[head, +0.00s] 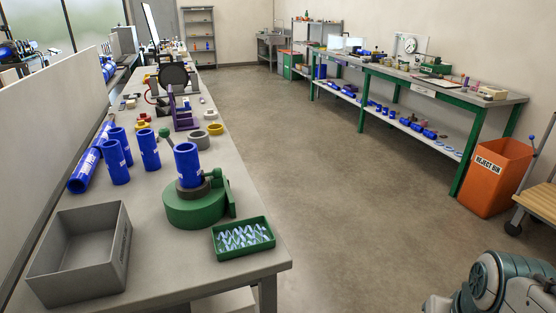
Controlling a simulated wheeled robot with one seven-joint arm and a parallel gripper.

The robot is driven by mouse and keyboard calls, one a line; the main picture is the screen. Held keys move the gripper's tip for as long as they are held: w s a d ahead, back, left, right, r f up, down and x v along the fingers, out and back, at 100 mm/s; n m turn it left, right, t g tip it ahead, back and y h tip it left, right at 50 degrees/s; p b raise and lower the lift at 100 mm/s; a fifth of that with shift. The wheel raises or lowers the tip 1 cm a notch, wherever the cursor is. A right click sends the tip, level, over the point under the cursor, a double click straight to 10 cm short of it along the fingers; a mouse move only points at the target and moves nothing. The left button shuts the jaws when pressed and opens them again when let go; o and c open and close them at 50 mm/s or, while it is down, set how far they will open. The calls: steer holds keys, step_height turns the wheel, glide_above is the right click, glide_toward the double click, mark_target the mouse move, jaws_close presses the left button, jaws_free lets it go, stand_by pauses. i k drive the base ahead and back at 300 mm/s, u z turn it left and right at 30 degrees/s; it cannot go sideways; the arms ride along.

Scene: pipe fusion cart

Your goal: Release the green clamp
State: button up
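The green clamp (193,214) stands on the near part of the left workbench (150,284). It has a round green base, a dark grey collar (210,185) on top and a green upright piece at its right side. A blue pipe piece (187,165) stands upright in the collar. I cannot tell whether the clamp is tight on the pipe. My gripper is out of view; only part of my arm (490,284) shows at the bottom right, apart from the clamp.
A green tray of clear bags (243,238) sits right of the clamp, near the bench edge. The floor between benches is clear; an orange reject bin (495,177) stands right.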

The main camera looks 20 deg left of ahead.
mark_target(217, 172)
steer(key=i, duration=1.2)
steer(key=u, duration=4.25)
steer(key=k, duration=1)
steer(key=z, duration=0.25)
